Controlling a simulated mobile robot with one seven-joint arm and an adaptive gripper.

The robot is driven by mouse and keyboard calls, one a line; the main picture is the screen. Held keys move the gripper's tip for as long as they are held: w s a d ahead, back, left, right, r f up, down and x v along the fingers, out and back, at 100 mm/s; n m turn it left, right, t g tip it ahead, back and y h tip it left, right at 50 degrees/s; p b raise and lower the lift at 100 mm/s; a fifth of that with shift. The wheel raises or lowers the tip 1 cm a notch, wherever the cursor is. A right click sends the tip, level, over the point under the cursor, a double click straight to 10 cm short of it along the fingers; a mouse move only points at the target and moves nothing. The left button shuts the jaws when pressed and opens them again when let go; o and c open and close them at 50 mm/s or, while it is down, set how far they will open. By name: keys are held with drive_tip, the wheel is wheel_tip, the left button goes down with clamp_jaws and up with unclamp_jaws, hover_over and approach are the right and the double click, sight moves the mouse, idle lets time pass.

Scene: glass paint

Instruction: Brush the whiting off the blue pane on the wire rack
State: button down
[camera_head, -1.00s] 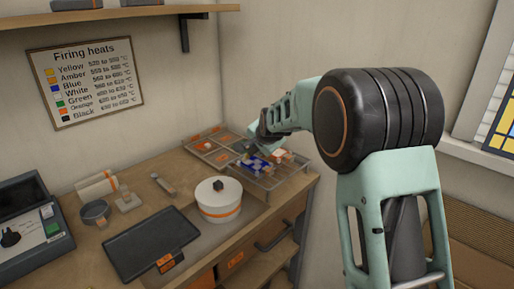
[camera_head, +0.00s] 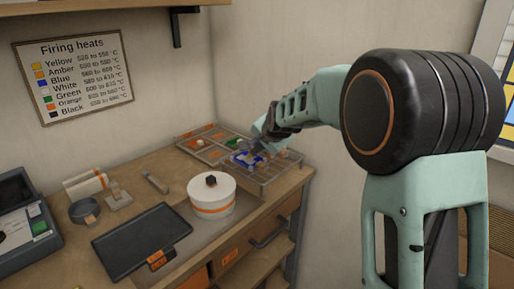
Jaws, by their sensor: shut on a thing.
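The blue pane (camera_head: 240,157) lies on the wire rack (camera_head: 268,178) at the back right of the bench. A pale patch, which looks like whiting, shows on the blue. My gripper (camera_head: 268,142) is at the back right of the pane, low and close to it. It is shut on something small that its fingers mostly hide. I cannot tell whether the held thing touches the pane.
A divided tray (camera_head: 190,148) with orange and green pieces adjoins the rack. A white round pot (camera_head: 211,205) with an orange band and a dark cube (camera_head: 211,181) on top stands in front. A dark flat tray (camera_head: 142,240) lies front left, beside a control box (camera_head: 20,225).

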drive_tip(key=shift+s+d+b, duration=0.5)
drive_tip(key=shift+s+d, duration=0.15)
drive_tip(key=shift+d, duration=0.15)
drive_tip(key=shift+w+a+r+p, duration=0.1)
drive_tip(key=shift+w+a+p, duration=0.55)
drive_tip(key=shift+a+p, duration=0.25)
drive_tip(key=shift+w+a+p, duration=1)
drive_tip(key=shift+w+a, duration=0.45)
drive_tip(key=shift+a, duration=0.25)
drive_tip(key=shift+s+d+f+b, duration=0.25)
drive_tip(key=shift+s+d+b, duration=0.15)
drive_tip(key=shift+d+b, duration=0.25)
drive_tip(key=shift+s+d+r+b, duration=0.1)
drive_tip(key=shift+s+d+b, duration=0.5)
drive_tip(key=shift+s+d, duration=0.05)
drive_tip(key=shift+s+d+b, duration=0.8)
drive_tip(key=shift+d+b, duration=0.3)
drive_tip(key=shift+s+d, duration=0.2)
drive_tip(key=shift+d, duration=0.05)
drive_tip(key=shift+w+a+r+p, duration=0.3)
drive_tip(key=shift+a+r+p, duration=0.2)
drive_tip(key=shift+r+p, duration=0.4)
drive_tip(key=w+a+p, duration=0.2)
drive_tip(key=a+p, duration=0.1)
drive_tip(key=shift+w+a, duration=0.1)
drive_tip(key=shift+w, duration=0.2)
drive_tip(key=shift+w+a+f, duration=0.25)
drive_tip(key=shift+w+a, duration=0.2)
